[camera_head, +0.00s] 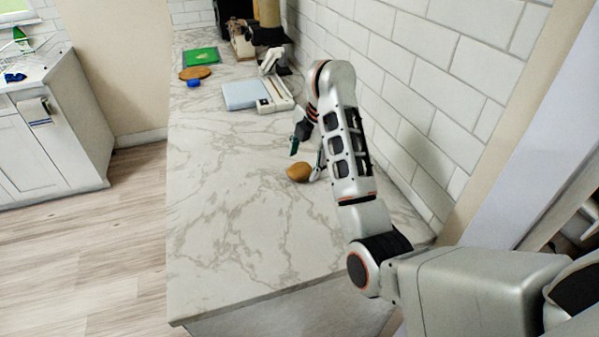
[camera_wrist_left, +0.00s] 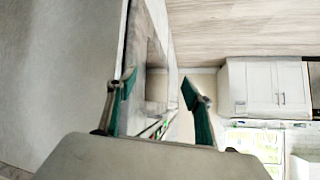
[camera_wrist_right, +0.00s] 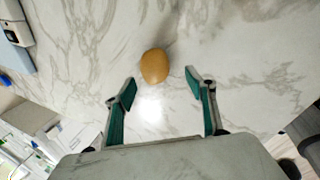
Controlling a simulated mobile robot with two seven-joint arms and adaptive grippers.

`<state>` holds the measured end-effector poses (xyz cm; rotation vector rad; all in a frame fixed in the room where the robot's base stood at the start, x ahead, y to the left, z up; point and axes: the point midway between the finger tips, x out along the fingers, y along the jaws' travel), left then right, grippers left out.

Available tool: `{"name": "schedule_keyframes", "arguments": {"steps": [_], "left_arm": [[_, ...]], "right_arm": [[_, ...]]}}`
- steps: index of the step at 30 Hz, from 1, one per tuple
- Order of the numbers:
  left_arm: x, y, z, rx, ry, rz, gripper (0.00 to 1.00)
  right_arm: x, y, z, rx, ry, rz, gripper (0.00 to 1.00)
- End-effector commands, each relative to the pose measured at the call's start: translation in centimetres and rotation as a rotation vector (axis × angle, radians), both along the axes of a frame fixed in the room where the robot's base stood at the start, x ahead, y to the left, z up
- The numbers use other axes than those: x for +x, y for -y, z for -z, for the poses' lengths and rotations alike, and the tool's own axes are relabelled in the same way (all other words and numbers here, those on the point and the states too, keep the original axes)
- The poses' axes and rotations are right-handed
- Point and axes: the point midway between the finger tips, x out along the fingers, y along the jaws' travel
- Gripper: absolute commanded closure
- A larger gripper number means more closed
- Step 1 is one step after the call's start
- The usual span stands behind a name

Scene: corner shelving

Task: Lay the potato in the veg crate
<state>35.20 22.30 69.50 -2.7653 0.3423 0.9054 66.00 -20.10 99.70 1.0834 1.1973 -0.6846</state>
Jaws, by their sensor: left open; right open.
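The brown potato (camera_head: 299,173) lies on the marble counter, close to my right gripper. My right gripper (camera_head: 306,157) is open over the counter, with one finger near the potato's right side. In the right wrist view, the potato (camera_wrist_right: 154,66) lies just beyond and between the open green-padded fingertips (camera_wrist_right: 161,84), with nothing held. My left gripper (camera_wrist_left: 158,84) is open and empty in the left wrist view; it is outside the head view. I cannot clearly identify a veg crate in any view.
A pale blue and white device (camera_head: 258,94) stands on the counter (camera_head: 225,225) beyond the potato. A green item (camera_head: 201,56), a brown round board (camera_head: 195,73) and a small blue object (camera_head: 193,83) lie farther back. A tiled wall (camera_head: 400,70) bounds the right side. The near counter is clear.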

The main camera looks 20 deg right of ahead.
Motion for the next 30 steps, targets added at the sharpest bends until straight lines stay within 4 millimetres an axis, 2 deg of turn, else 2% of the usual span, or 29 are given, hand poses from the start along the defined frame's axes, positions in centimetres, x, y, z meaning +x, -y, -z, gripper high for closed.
{"name": "schedule_keyframes", "arguments": {"steps": [12, 21, 22, 27, 30], "left_arm": [[0.1, 0.1, -0.2, -0.001, 0.002, 0.001, 0.49], [0.0, -0.1, 0.0, 0.001, -0.001, -0.001, 0.49], [0.0, -0.1, 0.0, 0.001, 0.0, -0.002, 0.49], [0.0, -0.2, 0.0, 0.002, -0.001, -0.002, 0.49], [0.0, -0.2, 0.0, 0.002, -0.001, -0.002, 0.49]], "right_arm": [[1.9, -0.3, 4.0, 0.0, -0.001, -0.001, 0.45], [2.1, -0.3, 4.4, 0.001, 0.002, 0.0, 0.45], [2.1, -0.3, 4.4, 0.001, 0.002, 0.0, 0.47], [2.1, -0.3, 4.4, 0.001, 0.002, 0.0, 0.88], [2.1, -0.3, 4.3, 0.001, 0.002, -0.001, 0.89]]}}
